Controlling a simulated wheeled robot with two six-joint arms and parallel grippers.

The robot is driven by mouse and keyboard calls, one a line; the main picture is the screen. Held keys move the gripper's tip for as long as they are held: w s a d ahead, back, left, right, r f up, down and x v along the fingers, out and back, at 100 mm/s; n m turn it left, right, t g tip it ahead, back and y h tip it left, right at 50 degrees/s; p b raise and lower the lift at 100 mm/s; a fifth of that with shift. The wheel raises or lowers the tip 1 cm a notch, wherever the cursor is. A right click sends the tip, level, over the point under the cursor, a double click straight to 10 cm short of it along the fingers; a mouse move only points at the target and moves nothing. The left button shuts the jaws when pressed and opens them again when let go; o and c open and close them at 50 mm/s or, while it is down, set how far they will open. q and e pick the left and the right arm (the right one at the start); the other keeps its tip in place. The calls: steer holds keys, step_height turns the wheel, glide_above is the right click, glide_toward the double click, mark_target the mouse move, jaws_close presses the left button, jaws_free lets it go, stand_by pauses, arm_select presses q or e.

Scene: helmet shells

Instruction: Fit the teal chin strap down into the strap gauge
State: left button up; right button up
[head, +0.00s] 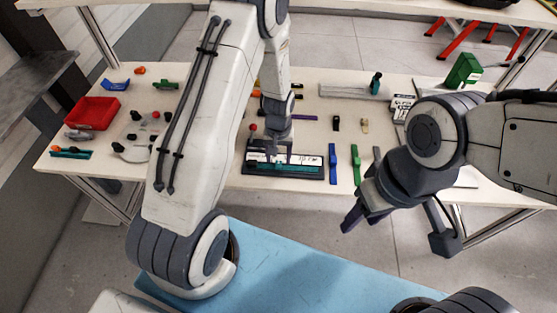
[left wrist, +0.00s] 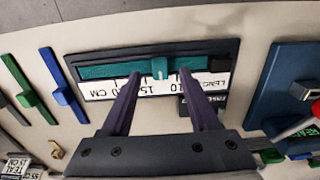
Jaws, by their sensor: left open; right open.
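The strap gauge (head: 256,170) is a dark tray with a white centimetre scale near the table's front edge; it also shows in the left wrist view (left wrist: 140,55). The teal chin strap (left wrist: 105,71) lies lengthwise along the gauge's channel, with a paler raised piece at its middle. I cannot tell whether it sits fully down. My left gripper (head: 278,157) is open over the gauge, its fingers (left wrist: 159,77) apart on either side of the strap's raised middle. In the head view the gripper partly hides the strap. My right gripper (head: 356,217) is open and empty, in front of the table.
A blue strap (head: 332,163) and a green strap (head: 356,163) lie right of the gauge. A red bin (head: 92,113) and a pale fixture with knobs (head: 135,138) stand at the left. A green box (head: 463,71) stands at the back right.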

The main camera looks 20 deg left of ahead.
mark_target(280, 165)
arm_select(q)
step_height(280, 165, up, 8)
steer(key=b, duration=0.1)
steer(key=shift+r, duration=0.25)
stand_by(0.4)
steer(key=s+d+r+m, duration=0.5)
steer(key=s+d+r, duration=0.5)
steer(key=d+r, duration=0.1)
steer(key=s+d+r+m, duration=0.1)
steer(key=s+r+m, duration=0.1)
steer(key=s, duration=0.5)
steer(key=s+d+r+m+h, duration=0.1)
steer(key=s+d+r+m, duration=0.1)
steer(key=s, duration=0.4)
steer(key=shift+s+r+m, duration=0.25)
steer(key=shift+s+m, duration=0.1)
steer(key=shift+m, duration=0.45)
